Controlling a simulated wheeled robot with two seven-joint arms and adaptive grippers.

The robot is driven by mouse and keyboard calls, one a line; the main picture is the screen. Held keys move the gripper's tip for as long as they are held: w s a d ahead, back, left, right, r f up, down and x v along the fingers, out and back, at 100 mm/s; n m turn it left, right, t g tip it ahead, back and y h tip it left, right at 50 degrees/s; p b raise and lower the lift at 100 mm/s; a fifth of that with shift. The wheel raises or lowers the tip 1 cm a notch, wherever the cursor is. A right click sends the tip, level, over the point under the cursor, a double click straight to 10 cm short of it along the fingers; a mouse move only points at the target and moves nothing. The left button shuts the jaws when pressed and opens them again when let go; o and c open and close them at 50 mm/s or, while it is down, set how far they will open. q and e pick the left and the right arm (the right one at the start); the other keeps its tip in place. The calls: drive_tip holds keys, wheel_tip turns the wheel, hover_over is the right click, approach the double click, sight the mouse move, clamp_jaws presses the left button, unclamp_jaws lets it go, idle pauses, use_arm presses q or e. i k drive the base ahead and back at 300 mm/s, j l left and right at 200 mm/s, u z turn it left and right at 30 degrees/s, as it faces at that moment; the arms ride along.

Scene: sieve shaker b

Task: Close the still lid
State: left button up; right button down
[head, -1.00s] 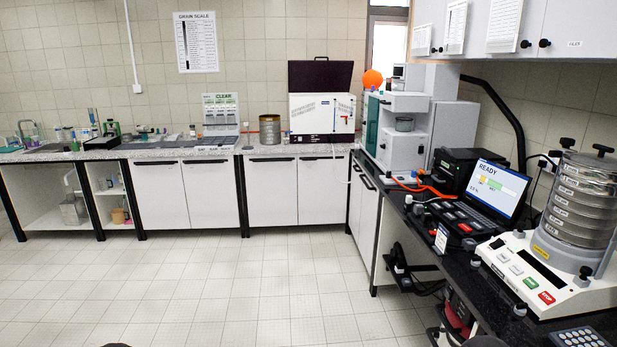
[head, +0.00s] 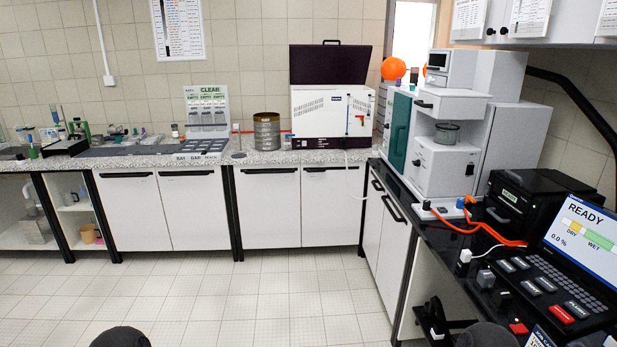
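The still is a white box (head: 335,113) with vent slots and a small red and blue fitting on its front. It stands on the back counter, just left of the corner. Its dark lid (head: 330,65) is raised upright behind the box, with a small handle (head: 331,42) on its top edge. A pale hose (head: 349,172) hangs from the box over the counter front. Neither gripper shows in the head view. Only dark rounded parts, apparently of my arms, show at the bottom edge.
A brass-coloured sieve stack (head: 266,131) stands left of the still, beside a rack marked CLEAR (head: 207,113). A white and green cabinet instrument (head: 440,135) stands to its right. The tiled floor (head: 250,290) ahead is clear.

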sight(310, 64)
drive_tip(key=i, duration=4)
